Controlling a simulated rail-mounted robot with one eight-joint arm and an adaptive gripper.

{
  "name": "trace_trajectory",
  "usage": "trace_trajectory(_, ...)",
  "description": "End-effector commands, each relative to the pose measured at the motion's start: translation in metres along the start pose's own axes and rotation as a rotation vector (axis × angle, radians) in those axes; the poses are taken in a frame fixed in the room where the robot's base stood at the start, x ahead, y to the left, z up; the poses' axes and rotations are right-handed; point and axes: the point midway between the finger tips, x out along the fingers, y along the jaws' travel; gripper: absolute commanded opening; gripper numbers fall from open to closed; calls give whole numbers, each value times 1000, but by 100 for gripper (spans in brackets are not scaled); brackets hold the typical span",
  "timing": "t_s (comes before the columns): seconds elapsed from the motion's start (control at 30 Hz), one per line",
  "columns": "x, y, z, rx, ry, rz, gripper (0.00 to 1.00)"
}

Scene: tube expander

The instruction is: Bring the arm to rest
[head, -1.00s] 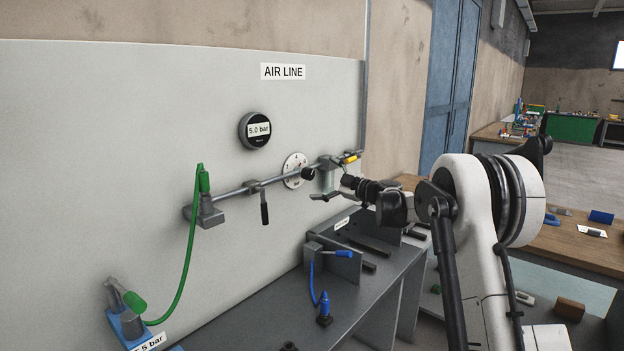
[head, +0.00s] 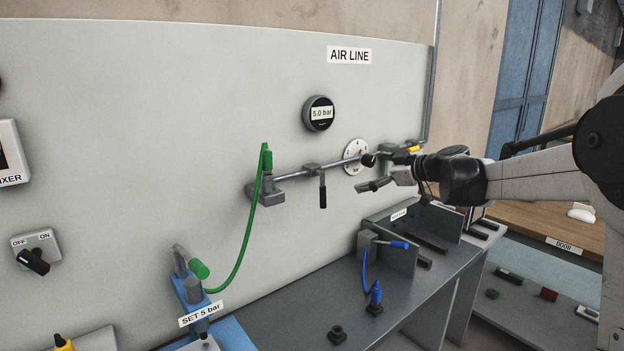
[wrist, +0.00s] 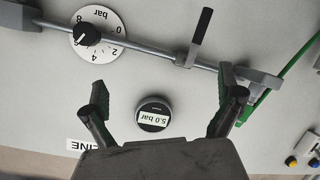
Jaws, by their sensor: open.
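My gripper (head: 376,184) is in front of the air line panel (head: 170,120), at the right of the head view, near the pipe's right part. In the wrist view my gripper (wrist: 163,100) has its two fingers spread wide with nothing between them. The round gauge (head: 318,113) reads 5.0 bar; in the wrist view the gauge (wrist: 154,114) shows upside down behind the gap between the fingers. The dial knob (wrist: 84,34) is left of the fingers in the wrist view. My gripper appears clear of the pipe (head: 290,177), though the exact distance is hard to tell.
A black-handled valve (head: 323,190) hangs on the pipe. A green hose (head: 243,250) runs down to the blue stand (head: 196,295). An off/on switch (head: 38,255) is at the left.

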Motion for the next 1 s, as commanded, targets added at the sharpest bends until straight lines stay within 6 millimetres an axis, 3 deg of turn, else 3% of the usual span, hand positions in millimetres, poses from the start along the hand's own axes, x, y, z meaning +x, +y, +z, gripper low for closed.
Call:
trace_trajectory(0.23, -48, -73, -14, 166, -147, -42, 100)
trace_trajectory(0.47, -96, -140, -11, 318, -292, -37, 100)
trace_trajectory(0.77, -165, -225, 12, 502, -472, 34, 100)
trace_trajectory(1.0, -220, -289, 45, 637, -597, 140, 100)
